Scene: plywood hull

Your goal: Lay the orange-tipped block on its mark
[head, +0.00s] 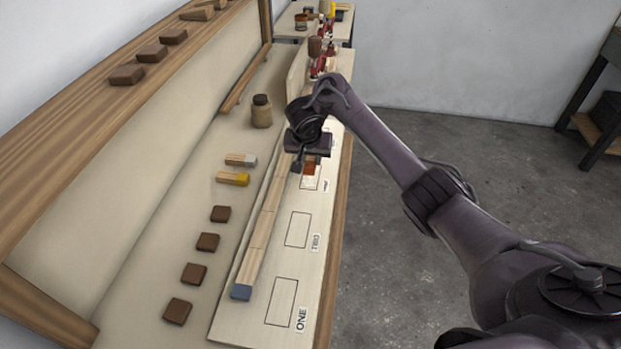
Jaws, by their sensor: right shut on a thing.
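My right gripper (309,163) reaches in from the right and points down over the far part of the pale marked board (318,262). It is shut on the orange-tipped block, whose orange-brown end (311,169) shows just below the jaws. The rest of the block is mostly hidden by the gripper. It is at the farthest visible outlined rectangle (312,183), which it partly covers. I cannot tell if it touches the board. Two nearer outlined rectangles are empty: the middle one (297,230) and the one labelled ONE (281,302). My left gripper is not in view.
A wooden strip with a blue end (241,292) runs along the board's left side. Grey-tipped (240,159) and yellow-tipped (233,179) blocks lie left of it, with several brown squares (208,242) nearer. A jar (261,111) stands farther back. Red clamps (318,67) stand beyond my gripper.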

